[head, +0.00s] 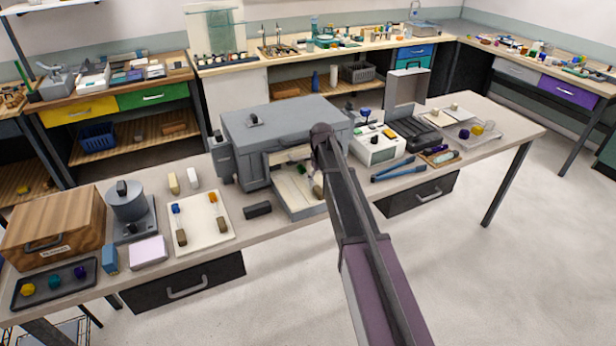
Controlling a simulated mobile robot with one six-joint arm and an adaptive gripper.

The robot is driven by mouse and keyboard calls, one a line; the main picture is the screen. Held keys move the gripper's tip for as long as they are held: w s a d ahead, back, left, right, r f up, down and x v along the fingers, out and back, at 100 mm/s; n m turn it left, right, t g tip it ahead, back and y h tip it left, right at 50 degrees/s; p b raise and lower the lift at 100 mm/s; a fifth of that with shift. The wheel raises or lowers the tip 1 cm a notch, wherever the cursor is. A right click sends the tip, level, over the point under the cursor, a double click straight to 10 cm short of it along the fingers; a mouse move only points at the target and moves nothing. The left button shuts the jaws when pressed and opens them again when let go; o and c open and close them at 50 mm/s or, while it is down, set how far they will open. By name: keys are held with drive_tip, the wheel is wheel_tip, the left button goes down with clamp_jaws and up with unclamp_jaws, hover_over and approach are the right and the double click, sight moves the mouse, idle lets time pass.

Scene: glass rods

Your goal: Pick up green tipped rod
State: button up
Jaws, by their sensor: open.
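I cannot clearly make out a green tipped rod. A small greenish bit (302,168) shows at the mouth of the grey box (275,125), too small to tell what it is. The box's front is open, and a pale tray (299,205) sticks out of it. My arm reaches up from the bottom of the view to the box's right front. My gripper (317,188) hangs over the right side of the tray, mostly hidden by my own arm. A blue tipped rod (178,222) and an orange tipped rod (218,216) lie on a white board (198,230) to the left.
A black block (257,210) lies left of the tray. A white device (377,150), an open dark case (412,130) and blue tongs (393,168) are to the right. A wooden box (52,225) and a grey pot (127,200) fill the left end.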

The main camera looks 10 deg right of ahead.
sight(320, 190)
drive_tip(key=shift+s+f+b, duration=0.15)
drive_tip(key=shift+f+b, duration=2)
drive_tip(key=shift+f, duration=0.2)
clamp_jaws()
